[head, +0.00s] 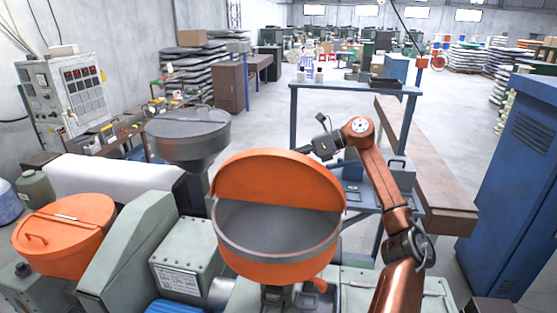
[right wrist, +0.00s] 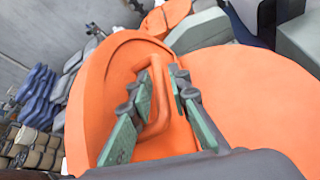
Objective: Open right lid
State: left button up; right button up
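An orange round hopper (head: 262,272) stands at the middle front of the head view. Its front half is uncovered and shows a grey, empty-looking inside. The orange right lid (head: 275,178) is tipped up and stands steeply at the back of this opening. My right gripper (head: 325,146) is behind the raised lid. In the right wrist view, the gripper (right wrist: 165,85) has one finger on each side of the lid's orange loop handle (right wrist: 160,112). The fingers look closed on it, though contact on the right finger is hard to see. My left gripper is not in view.
Another hopper with a closed orange lid (head: 62,232) is at the left. A grey funnel (head: 188,133) stands behind. A blue-framed bench (head: 355,88) and a brown beam (head: 430,170) lie beyond my right arm. A blue cabinet (head: 520,170) is at the right.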

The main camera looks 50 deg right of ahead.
jog(key=v, duration=1.1)
jog(key=shift+s+d, duration=0.2)
jog(key=shift+d, duration=0.05)
